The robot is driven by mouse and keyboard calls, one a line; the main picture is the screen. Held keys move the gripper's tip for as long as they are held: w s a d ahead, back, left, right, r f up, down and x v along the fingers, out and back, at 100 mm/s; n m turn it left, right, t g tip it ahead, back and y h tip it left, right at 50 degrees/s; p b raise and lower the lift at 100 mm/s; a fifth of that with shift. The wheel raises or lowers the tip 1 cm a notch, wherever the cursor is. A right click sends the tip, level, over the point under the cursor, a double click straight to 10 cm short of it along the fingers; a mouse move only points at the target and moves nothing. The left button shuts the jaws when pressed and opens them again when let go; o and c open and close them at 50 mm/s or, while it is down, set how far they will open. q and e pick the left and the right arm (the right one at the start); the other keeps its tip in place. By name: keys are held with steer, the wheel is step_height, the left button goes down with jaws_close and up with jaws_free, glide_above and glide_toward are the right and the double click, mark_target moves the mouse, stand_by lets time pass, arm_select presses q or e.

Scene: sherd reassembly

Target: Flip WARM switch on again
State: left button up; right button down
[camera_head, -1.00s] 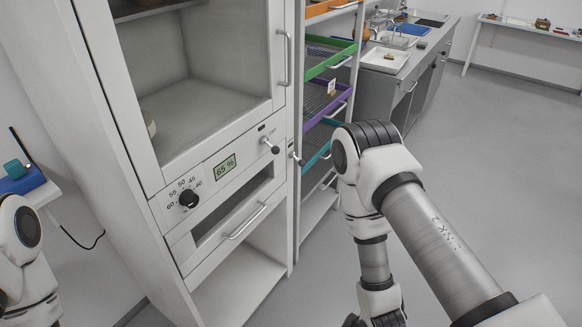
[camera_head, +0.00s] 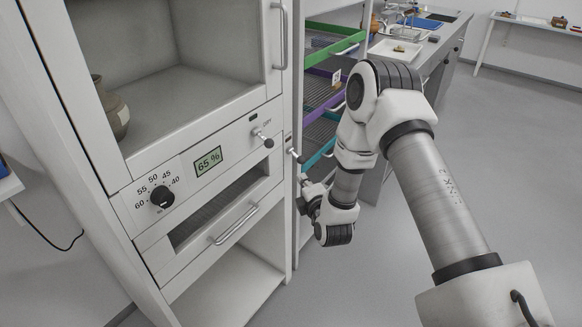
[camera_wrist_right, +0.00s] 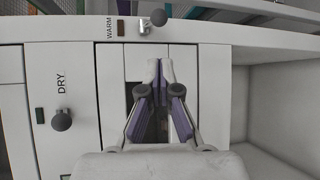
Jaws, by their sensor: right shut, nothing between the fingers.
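The WARM switch (camera_wrist_right: 159,18) is a small lever with a round dark knob, beside the printed word WARM, at the top of the right wrist view. In the head view the same switch (camera_head: 297,157) sticks out from the cabinet's right edge. My right gripper (camera_wrist_right: 159,68) is shut and empty, its fingertips apart from the knob and below it in the wrist view. In the head view the gripper (camera_head: 304,184) is small, partly hidden by its wrist, just below the switch. A small dark window (camera_wrist_right: 121,27) sits by the label. My left gripper is out of view.
The DRY switch (camera_wrist_right: 62,121) is nearby on the adjoining panel. The white cabinet (camera_head: 240,180) has a dial (camera_head: 162,197), a 65 % display (camera_head: 208,161) and a drawer handle (camera_head: 237,224). A rack with coloured trays (camera_head: 335,45) stands behind my right arm. Open floor lies at right.

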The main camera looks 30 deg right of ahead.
mark_target(296, 156)
steer(key=x, duration=1)
steer(key=shift+f, duration=0.15)
